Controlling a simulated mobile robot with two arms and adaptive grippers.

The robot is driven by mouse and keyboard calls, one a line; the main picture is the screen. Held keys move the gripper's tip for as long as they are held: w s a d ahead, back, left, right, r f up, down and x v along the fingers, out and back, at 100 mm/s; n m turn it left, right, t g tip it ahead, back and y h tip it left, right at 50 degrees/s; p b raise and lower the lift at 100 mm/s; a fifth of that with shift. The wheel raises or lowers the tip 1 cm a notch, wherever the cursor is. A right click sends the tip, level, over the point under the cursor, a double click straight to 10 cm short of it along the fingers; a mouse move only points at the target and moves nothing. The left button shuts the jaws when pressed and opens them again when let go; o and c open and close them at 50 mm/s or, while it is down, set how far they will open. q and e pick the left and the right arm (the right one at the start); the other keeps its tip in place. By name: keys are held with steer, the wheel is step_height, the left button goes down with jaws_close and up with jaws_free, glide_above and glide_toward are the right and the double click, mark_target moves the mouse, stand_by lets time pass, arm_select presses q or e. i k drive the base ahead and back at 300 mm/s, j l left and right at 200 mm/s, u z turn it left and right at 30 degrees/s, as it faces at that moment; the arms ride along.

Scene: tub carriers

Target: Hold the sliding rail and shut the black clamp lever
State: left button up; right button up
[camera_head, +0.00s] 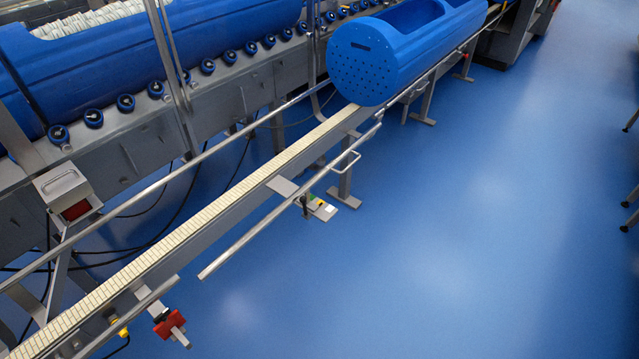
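A bare metal rail (290,205) runs along the near side of the narrow conveyor (200,215), its lower end free above the floor. I take it for the sliding rail. A flat grey bracket (288,188) reaches from the conveyor towards it, and a bent handle (349,164) sits beside its upper part. A small dark upright piece (304,204) hangs under the bracket; it may be the black clamp lever, but it is too small to tell whether it is open or shut. Neither of my grippers is in view.
A blue perforated tub (362,62) lies on the conveyor's far part. A shorter rail (135,315) with a red part (169,325) is at bottom left. A grey box (67,194) stands left.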

mark_target(302, 198)
steer(key=i+l+u, duration=0.35)
steer(key=i, duration=0.3)
steer(key=i+l+u, duration=0.35)
steer(key=i+l, duration=0.25)
